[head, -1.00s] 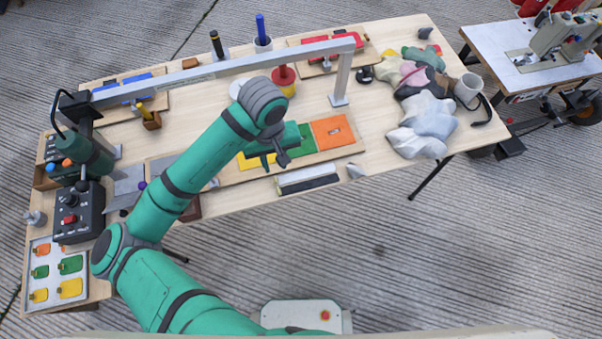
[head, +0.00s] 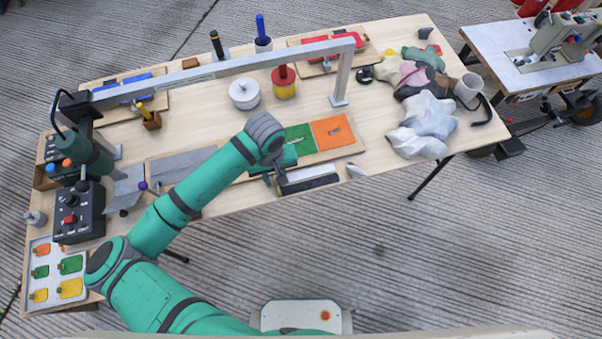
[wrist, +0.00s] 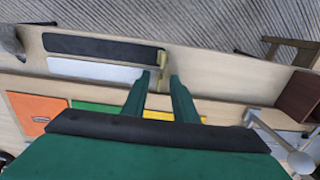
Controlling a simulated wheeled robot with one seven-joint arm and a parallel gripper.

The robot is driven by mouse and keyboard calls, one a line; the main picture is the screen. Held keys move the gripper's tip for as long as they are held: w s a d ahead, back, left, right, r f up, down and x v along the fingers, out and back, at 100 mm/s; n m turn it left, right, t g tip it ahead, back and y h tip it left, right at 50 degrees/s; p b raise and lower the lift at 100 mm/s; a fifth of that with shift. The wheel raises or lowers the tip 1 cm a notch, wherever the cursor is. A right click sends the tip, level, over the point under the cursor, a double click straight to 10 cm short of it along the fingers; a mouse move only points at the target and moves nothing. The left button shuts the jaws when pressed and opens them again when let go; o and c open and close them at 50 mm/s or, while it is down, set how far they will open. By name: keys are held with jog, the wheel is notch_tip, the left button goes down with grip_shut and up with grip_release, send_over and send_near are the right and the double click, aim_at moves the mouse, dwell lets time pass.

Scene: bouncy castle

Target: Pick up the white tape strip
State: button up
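The white tape strip (wrist: 95,70) lies flat beside a black strip (wrist: 102,47) near the table's front edge in the wrist view. In the head view the white strip (head: 303,173) shows just right of my gripper, partly covered by it. My gripper (wrist: 162,78) is open, fingers pointing down at the strips' end. A small brass-coloured piece (wrist: 161,58) shows near and between the fingertips at that end. I cannot tell whether a finger touches it. In the head view my gripper (head: 273,180) is at the left end of the strips.
A board with orange (head: 333,131) and green (head: 300,139) panels lies just behind the strips. A grey metal frame (head: 220,70) spans above the table. A white lidded pot (head: 244,94) and a pale cloth heap (head: 422,125) stand farther off. The floor in front is clear.

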grip_shut()
jog(key=shift+r, duration=0.1)
